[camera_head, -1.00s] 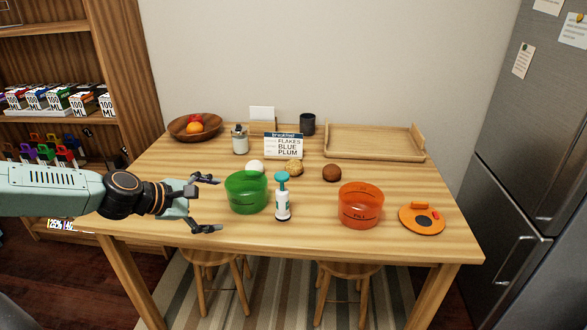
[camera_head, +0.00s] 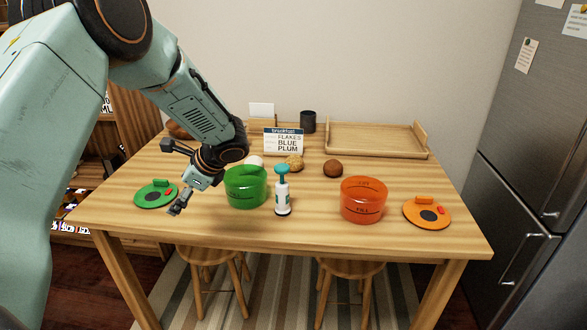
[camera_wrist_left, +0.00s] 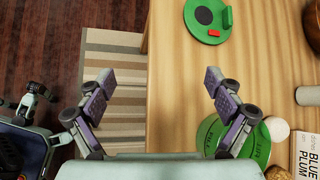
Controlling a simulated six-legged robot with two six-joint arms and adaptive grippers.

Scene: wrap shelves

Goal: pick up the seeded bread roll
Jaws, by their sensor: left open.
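The seeded bread roll (camera_head: 294,163) is light golden and bumpy. It lies on the table behind the green tub and in front of the breakfast card, between a white round item (camera_head: 256,161) and a smooth brown round one (camera_head: 333,168). Part of the roll shows at the bottom edge of the left wrist view (camera_wrist_left: 277,173). My left gripper (camera_head: 173,176) is open and empty, left of the green tub (camera_head: 246,188) and apart from the roll. It also shows in the left wrist view (camera_wrist_left: 157,80), fingers wide apart above the table's edge. My right gripper is not in view.
A white pump bottle (camera_head: 283,195) stands right of the green tub. An orange tub (camera_head: 362,200), an orange disc (camera_head: 427,214) and a green disc (camera_head: 156,195) are near the front. The breakfast card (camera_head: 284,142), a dark cup (camera_head: 308,121) and a wooden tray (camera_head: 376,139) are behind.

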